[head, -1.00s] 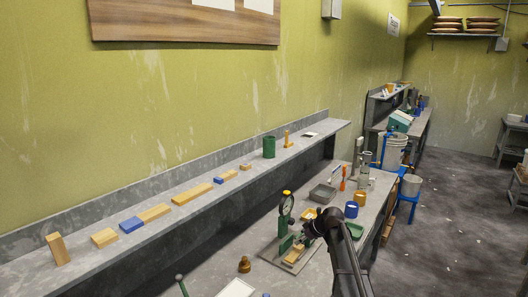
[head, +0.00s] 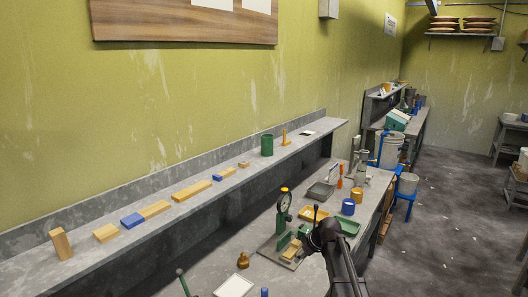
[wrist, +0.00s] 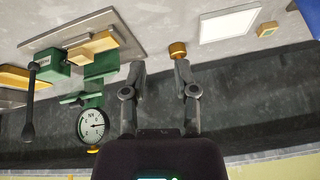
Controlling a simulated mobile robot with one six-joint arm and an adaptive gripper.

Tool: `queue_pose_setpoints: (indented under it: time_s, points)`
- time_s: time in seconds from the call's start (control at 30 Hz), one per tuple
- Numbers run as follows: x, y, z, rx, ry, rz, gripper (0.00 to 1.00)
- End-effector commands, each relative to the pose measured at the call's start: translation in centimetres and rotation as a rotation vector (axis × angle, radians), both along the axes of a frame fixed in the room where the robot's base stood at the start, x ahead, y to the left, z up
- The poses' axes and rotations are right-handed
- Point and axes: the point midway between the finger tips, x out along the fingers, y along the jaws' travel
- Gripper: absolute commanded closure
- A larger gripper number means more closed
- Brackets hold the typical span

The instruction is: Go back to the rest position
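My gripper (wrist: 159,70) is open in the wrist view, with its two fingers apart and nothing between them. In the head view my gripper (head: 319,236) is at the end of the dark arm, beside the green press. The green press (head: 282,219) with its round dial (head: 284,202) stands on the bench; the dial also shows in the wrist view (wrist: 92,125). A wooden block (head: 291,250) lies on the press's base plate. A brass knob-like piece (head: 243,261) stands on the bench; it appears near the right fingertip in the wrist view (wrist: 178,49).
A long shelf (head: 100,262) holds wooden and blue blocks and a green cup (head: 267,145). Behind the press are a yellow tray (head: 314,213), a green tray (head: 348,228) and a blue cup (head: 348,207). A white panel (head: 234,286) lies in front.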

Motion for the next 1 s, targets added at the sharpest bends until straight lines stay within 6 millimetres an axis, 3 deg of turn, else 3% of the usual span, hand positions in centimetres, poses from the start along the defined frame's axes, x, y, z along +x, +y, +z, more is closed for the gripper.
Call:
queue_pose_setpoints:
  time_s: [0.17,0.4,0.6,0.8,1.0]
  points:
    - [-5.9,-0.1,-0.8,-0.048,0.115,-0.122,0.62]
    - [-15.8,-1.4,-2.0,-0.167,0.3,-0.397,0.62]
    - [-21.7,-2.6,-2.3,-0.256,0.389,-0.607,0.62]
    - [-24.0,-3.4,-2.3,-0.298,0.418,-0.705,0.62]
    - [-24.1,-3.5,-2.3,-0.301,0.422,-0.715,0.62]
